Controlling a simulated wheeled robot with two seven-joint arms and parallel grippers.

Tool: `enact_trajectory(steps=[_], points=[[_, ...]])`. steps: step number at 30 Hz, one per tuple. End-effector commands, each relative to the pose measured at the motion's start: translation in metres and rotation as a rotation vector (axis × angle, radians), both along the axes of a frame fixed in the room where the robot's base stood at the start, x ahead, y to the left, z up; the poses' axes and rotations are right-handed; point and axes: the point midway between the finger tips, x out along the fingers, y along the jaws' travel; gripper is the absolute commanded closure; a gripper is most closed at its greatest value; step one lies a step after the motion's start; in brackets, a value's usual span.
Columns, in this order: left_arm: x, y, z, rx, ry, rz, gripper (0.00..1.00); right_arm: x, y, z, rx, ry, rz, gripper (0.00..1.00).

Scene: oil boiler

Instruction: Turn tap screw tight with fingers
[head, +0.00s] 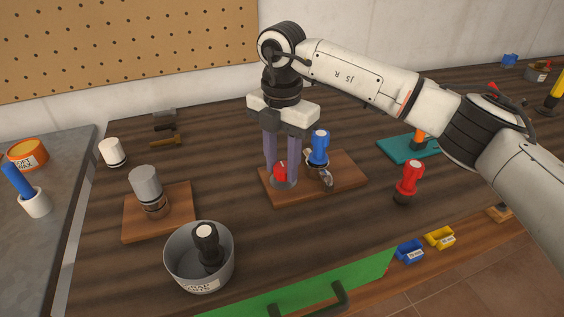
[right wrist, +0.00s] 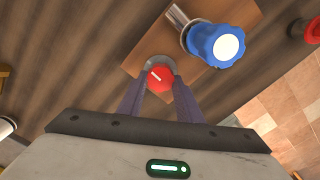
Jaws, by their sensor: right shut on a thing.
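The red tap screw (head: 281,170) sits on a grey round base on the wooden board (head: 345,183). It has a white line on top, seen in the right wrist view (right wrist: 159,77). My right gripper (head: 281,176) points straight down from above with its purple fingers on either side of the red screw, shut on it. In the right wrist view the fingertips meet the screw's lower edge. A tap with a blue handle (head: 320,147) stands on the same board, just right of the fingers; the blue handle also shows in the right wrist view (right wrist: 215,45). My left gripper is not in view.
A grey pot (head: 181,262) holding a black-handled thing stands at the front left. A board (head: 130,225) with a grey cylinder is left. A red-handled thing (head: 409,180) stands right. A green panel (head: 300,296) runs along the front edge. Bare wood lies around the tap board.

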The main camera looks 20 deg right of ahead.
Motion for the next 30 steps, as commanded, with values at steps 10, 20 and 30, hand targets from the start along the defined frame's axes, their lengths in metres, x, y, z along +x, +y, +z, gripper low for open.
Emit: enact_trajectory(steps=[10,20,30], points=[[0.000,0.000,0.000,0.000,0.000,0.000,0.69,0.001,-0.001,0.001,-0.001,-0.004,0.000,0.49],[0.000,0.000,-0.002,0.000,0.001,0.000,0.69,0.001,0.000,0.014,0.000,-0.005,0.001,0.49],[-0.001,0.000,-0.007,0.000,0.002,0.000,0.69,0.001,0.000,0.079,0.000,-0.006,0.001,0.49]])
